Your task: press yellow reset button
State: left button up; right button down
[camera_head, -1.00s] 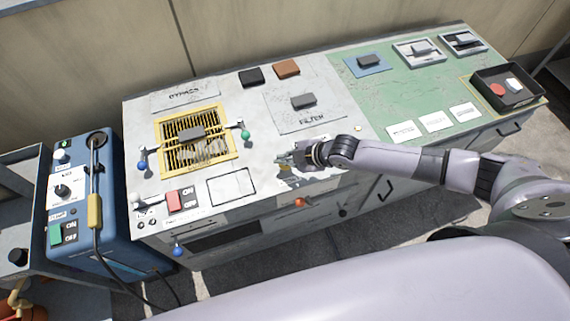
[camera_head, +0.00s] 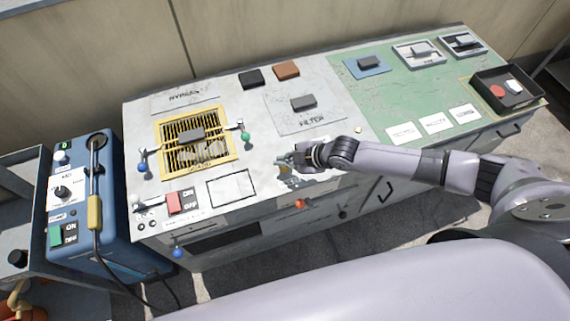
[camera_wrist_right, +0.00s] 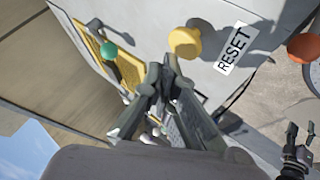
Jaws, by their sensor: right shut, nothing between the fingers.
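The yellow reset button (camera_wrist_right: 186,42) is a round knob on the cabinet, with a RESET label (camera_wrist_right: 233,47) beside it in the right wrist view. My right gripper (camera_wrist_right: 160,76) is shut and empty, its fingertips just below the button in that picture, with a small gap visible. In the head view my right gripper (camera_head: 284,160) is at the front edge of the grey cabinet top (camera_head: 262,160) and largely covers the button's area. A dark jointed part at the lower right of the wrist view looks like my left gripper (camera_wrist_right: 299,134); its jaws are unclear.
A green knob (camera_head: 245,138) stands beside the yellow-framed grille (camera_head: 234,172). An orange knob (camera_head: 300,203) is on the cabinet front below my gripper. A red switch (camera_head: 174,202) and a blue machine (camera_head: 115,210) are at left. A dark tray (camera_head: 540,100) is at far right.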

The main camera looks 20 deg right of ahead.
aim_at(284, 168)
jog(key=shift+f+b, duration=0.35)
jog(key=shift+f, duration=0.1)
jog(key=shift+f+b, duration=0.65)
jog(key=shift+f, duration=0.2)
dwell(0.9)
jog(key=shift+r, duration=0.15)
jog(key=shift+r+p, duration=1.1)
jog(key=shift+r, duration=0.05)
jog(key=shift+r, duration=0.1)
notch_tip(284, 168, up, 5)
jog(key=p, duration=0.4)
dwell(0.5)
